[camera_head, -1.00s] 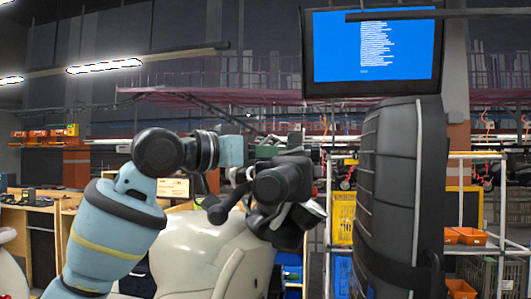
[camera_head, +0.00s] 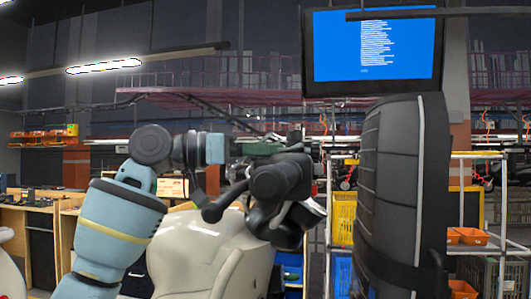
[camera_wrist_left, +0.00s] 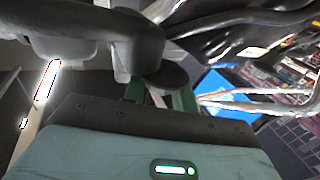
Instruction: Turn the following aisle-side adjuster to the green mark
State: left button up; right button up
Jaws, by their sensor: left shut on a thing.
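My left arm comes in from the left. Its left gripper (camera_head: 270,148) has dark green fingers at the upper edge of a black fitting (camera_head: 275,185) on a cream-coloured shell (camera_head: 195,250). In the left wrist view, the green fingers (camera_wrist_left: 160,97) are shut on a dark round knob (camera_wrist_left: 161,76), apparently the adjuster. The knob hides much of the fingertips. I cannot make out a green mark; the green light in the wrist view is on my gripper's body. My right gripper is not in view.
A tall black padded or tyre-like piece (camera_head: 403,190) stands close on the right. A blue monitor (camera_head: 375,45) hangs above. Behind are orange bins (camera_head: 468,236), a yellow crate (camera_head: 342,215) and a wooden desk (camera_head: 38,225) at the left.

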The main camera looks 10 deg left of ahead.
pick_arm(q)
jog(key=shift+m+g+h+b, duration=0.4)
jog(key=shift+m+g+h, duration=0.4)
jog(key=shift+m+g, duration=1.2)
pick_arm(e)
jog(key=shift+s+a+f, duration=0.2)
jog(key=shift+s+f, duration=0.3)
pick_arm(q)
jog(key=shift+n+g, duration=0.3)
jog(key=shift+g, duration=0.3)
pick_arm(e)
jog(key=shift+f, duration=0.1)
pick_arm(q)
jog(key=o, duration=1)
jog(key=shift+c, duration=0.2)
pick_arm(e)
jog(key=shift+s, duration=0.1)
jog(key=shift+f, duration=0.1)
pick_arm(q)
jog(key=s+a+b, duration=0.1)
jog(key=a, duration=0.6)
jog(key=shift+a, duration=0.4)
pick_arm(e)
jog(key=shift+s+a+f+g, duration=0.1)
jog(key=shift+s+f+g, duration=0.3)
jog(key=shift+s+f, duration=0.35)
